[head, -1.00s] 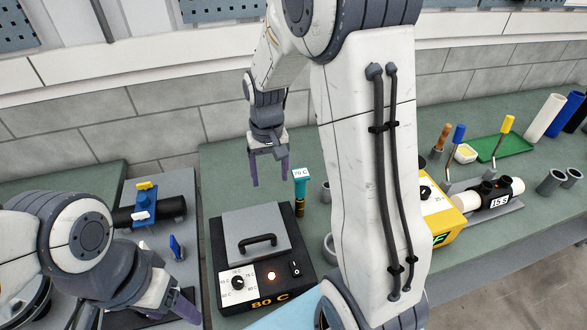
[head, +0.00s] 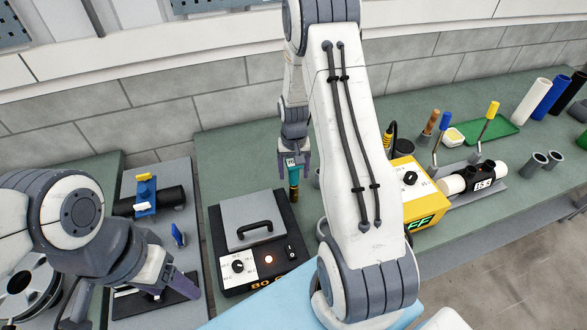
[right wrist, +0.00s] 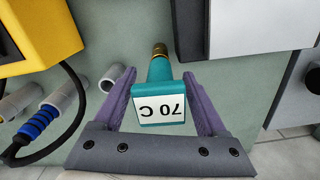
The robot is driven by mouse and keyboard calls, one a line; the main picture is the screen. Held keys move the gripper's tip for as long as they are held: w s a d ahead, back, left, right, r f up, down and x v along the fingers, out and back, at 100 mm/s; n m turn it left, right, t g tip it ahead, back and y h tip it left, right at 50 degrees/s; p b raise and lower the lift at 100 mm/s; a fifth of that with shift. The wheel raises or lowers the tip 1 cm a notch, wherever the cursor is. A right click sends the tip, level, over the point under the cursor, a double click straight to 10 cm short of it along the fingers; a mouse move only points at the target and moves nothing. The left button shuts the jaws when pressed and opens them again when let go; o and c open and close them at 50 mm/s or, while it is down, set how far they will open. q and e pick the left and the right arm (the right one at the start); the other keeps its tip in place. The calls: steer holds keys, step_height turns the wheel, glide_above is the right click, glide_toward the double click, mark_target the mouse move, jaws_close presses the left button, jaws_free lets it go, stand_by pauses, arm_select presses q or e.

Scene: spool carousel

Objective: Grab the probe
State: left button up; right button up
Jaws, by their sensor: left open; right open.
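The probe (head: 294,180) has a teal body, a white label face reading 70 C and a brass-coloured lower end. It stands upright beside the right edge of the black heater box. My right gripper (head: 293,170) is open, with its fingers down on either side of the probe's head. In the right wrist view the probe (right wrist: 159,85) lies between the two purple fingers (right wrist: 160,76), with a visible gap on each side. My left gripper (head: 172,283) is open and empty above the grey plate at lower left, away from the probe.
The black heater box (head: 233,278) with a grey handled lid sits left of the probe. A yellow box (head: 432,212) with a coiled black cable stands to the right. Grey cylinders (right wrist: 112,76) stand near the probe. My right arm hides part of the bench.

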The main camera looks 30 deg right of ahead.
steer(key=shift+f, duration=1.1)
jaws_close()
steer(key=shift+r, duration=0.1)
